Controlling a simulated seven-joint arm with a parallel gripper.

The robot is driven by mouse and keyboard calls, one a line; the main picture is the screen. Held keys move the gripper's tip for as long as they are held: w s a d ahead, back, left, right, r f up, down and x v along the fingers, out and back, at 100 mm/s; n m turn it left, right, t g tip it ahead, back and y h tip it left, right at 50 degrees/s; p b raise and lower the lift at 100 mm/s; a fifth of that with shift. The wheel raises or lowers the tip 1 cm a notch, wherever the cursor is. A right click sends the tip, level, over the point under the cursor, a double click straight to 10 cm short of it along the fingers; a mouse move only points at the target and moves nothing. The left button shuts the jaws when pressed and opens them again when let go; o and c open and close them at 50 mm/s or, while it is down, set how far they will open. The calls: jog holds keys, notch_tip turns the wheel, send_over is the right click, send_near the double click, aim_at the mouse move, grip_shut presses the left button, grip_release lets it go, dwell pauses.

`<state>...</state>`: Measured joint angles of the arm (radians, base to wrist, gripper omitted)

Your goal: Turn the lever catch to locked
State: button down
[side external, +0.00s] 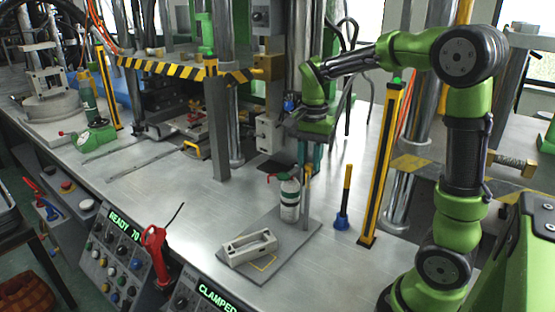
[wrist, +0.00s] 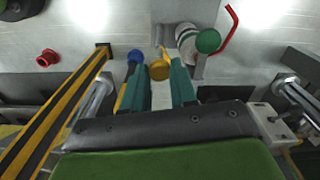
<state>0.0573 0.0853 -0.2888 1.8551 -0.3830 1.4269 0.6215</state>
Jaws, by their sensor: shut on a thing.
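My gripper (wrist: 159,88) points down, its teal fingers on either side of a yellow knob (wrist: 159,71) with a thin stem. In the side external view my gripper (side external: 309,160) is at the upper part of an upright grey post (side external: 306,205), and a bit of yellow shows between the fingers. The knob appears to be the handle of the lever catch; its pivot and any lock mark are hidden or too small to read. The post stands on a grey plate (side external: 290,254).
A white bottle with green top and red lever (side external: 289,201) stands close left of the post. A yellow-and-black rod in a blue base (side external: 342,219) and a striped yellow post (side external: 381,165) stand to the right. A pale handled block (side external: 248,248) lies on the plate.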

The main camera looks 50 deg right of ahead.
jog(key=n, duration=0.5)
jog(key=shift+n, duration=0.3)
jog(key=n, duration=0.5)
dwell(0.4)
jog(key=c, duration=0.9)
grip_release()
notch_tip(320, 180, up, 17)
jog(key=shift+d, duration=0.1)
